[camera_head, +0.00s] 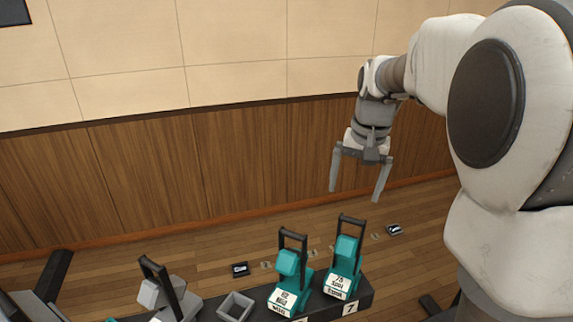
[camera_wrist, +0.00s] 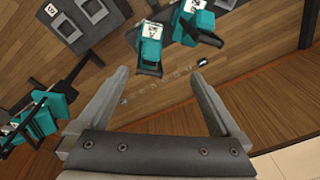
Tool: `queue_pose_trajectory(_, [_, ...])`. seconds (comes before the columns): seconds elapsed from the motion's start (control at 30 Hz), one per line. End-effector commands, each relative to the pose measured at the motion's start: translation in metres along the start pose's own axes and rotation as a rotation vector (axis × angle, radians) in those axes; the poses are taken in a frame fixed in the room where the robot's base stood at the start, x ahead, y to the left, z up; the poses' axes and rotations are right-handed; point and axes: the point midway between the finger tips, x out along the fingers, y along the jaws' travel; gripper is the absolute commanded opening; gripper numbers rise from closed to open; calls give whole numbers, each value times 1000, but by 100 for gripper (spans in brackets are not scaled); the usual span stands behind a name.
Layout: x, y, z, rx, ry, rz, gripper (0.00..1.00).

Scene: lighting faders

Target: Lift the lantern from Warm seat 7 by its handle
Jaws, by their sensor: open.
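The lantern (camera_head: 346,251) at the seat marked 7 stands at the right end of a dark bench in the head view. It is teal with a white label on its front and a black handle rising over its top. My gripper (camera_head: 355,194) is open and empty, pointing down in the air above the lantern, with clear space between. The gripper (camera_wrist: 155,77) also shows in the wrist view, fingers spread with nothing between them. Two teal lanterns show beyond its fingertips there; I cannot tell which one is at seat 7.
A second teal lantern (camera_head: 288,263) stands close to the left of the seat 7 one. An empty grey seat (camera_head: 235,307) and a grey lantern (camera_head: 160,292) lie further left. More teal lanterns (camera_wrist: 40,115) show at the wrist view's left. A wood-panelled wall (camera_head: 250,160) rises behind.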

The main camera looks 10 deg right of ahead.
Motion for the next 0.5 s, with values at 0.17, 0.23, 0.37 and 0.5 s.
queue_pose_trajectory(0.17, [29, 3, -44, 78, -60, 41, 100])
queue_pose_trajectory(0.23, [40, 5, -57, 104, -79, 56, 100])
queue_pose_trajectory(0.37, [59, 7, -74, 140, -105, 77, 100])
queue_pose_trajectory(0.5, [71, 10, -84, 160, -120, 91, 100])
